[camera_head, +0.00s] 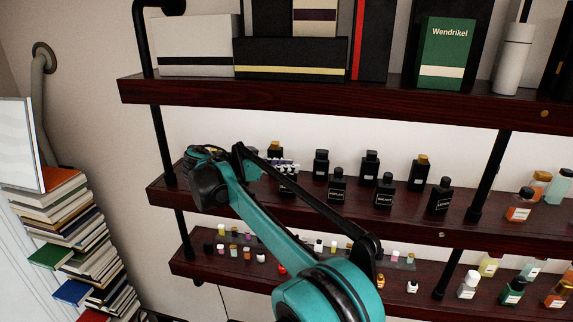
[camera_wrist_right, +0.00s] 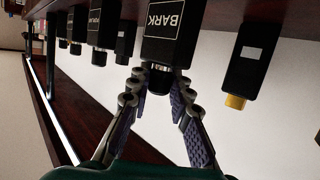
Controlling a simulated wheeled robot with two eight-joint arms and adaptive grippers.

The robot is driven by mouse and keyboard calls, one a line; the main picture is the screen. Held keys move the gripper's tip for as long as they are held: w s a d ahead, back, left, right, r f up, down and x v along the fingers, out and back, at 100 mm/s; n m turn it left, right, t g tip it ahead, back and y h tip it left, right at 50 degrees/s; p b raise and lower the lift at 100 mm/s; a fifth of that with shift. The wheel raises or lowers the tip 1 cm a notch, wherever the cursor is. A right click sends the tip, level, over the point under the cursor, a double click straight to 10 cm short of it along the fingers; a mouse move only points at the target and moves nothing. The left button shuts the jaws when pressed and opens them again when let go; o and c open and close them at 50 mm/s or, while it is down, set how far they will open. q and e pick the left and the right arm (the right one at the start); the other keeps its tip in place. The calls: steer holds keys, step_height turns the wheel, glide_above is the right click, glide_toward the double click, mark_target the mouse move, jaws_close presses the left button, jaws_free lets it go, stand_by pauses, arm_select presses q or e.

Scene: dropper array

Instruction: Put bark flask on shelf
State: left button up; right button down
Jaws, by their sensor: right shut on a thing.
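The bark flask (camera_wrist_right: 165,25) is black, with a white-framed BARK label, and shows upside down in the right wrist view. My right gripper (camera_wrist_right: 160,78) is shut on its dark cap with purple-padded fingers. In the head view the flask (camera_head: 288,185) shows partly below the right gripper (camera_head: 283,165), at the left of the middle shelf (camera_head: 330,208). It looks upright. I cannot tell whether its base touches the shelf board. My left gripper is not in view.
Black flasks stand close by on the middle shelf, including a gold-capped one (camera_wrist_right: 249,65) and a row to the right (camera_head: 384,192). Boxes (camera_head: 290,58) fill the upper shelf (camera_head: 200,92). Small bottles crowd the lower shelf (camera_head: 200,266). Stacked books (camera_head: 75,240) stand left.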

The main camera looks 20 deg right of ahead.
steer(key=c, duration=1.7)
jaws_free()
steer(key=shift+c, duration=0.2)
steer(key=o, duration=0.3)
steer(key=shift+o, duration=0.2)
steer(key=b+v, duration=0.2)
steer(key=v, duration=1)
